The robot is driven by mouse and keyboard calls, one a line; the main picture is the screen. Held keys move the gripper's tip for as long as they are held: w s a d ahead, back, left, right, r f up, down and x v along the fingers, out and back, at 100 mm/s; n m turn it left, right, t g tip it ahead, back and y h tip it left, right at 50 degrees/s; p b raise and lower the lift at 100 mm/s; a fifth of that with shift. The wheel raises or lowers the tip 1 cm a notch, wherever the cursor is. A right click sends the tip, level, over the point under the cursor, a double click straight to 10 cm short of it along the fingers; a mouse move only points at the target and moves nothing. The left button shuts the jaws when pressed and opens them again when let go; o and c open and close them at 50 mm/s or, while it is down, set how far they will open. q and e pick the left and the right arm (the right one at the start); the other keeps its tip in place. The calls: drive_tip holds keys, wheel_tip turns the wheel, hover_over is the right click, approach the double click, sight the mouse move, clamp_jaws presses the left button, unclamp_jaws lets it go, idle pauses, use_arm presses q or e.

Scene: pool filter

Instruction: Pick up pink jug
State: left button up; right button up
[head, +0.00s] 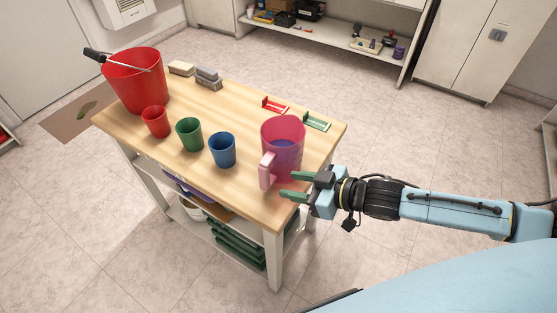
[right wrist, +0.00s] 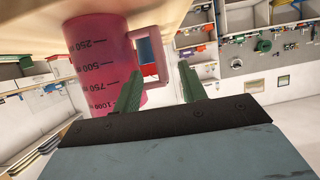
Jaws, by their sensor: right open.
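The pink jug (head: 284,138) stands upright near the right end of the wooden table (head: 190,167). It is translucent, and its handle (head: 267,171) faces the front. In the right wrist view the jug (right wrist: 98,65) appears upside down with black volume marks, its handle (right wrist: 152,65) beyond the finger tips. My right gripper (head: 289,185) is open and empty at the table's right front edge, its fingers pointing left toward the handle. The fingers also show in the right wrist view (right wrist: 160,75), seemingly apart from the handle. My left gripper is not in view.
A red cup (head: 155,121), a green cup (head: 189,134) and a blue cup (head: 222,149) stand left of the jug. A red bucket (head: 136,85) holds a dark-handled tool. Small red (head: 274,105) and green (head: 317,121) holders lie behind the jug.

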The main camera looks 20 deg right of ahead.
sight(269, 180)
drive_tip(key=x, duration=0.3)
drive_tip(key=shift+w+a+f, duration=0.15)
drive_tip(key=shift+w+a, duration=0.1)
drive_tip(key=shift+w+a+f, duration=0.15)
drive_tip(key=shift+w+a, duration=0.1)
drive_tip(key=shift+w, duration=0.05)
drive_tip(key=b+x, duration=0.1)
drive_tip(key=x, duration=0.3)
drive_tip(key=shift+w+a+f, duration=0.2)
drive_tip(key=shift+w, duration=0.1)
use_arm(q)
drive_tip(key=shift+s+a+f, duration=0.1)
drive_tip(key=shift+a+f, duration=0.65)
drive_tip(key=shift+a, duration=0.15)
use_arm(e)
drive_tip(key=shift+c, duration=0.4)
clamp_jaws()
drive_tip(key=shift+r, duration=0.15)
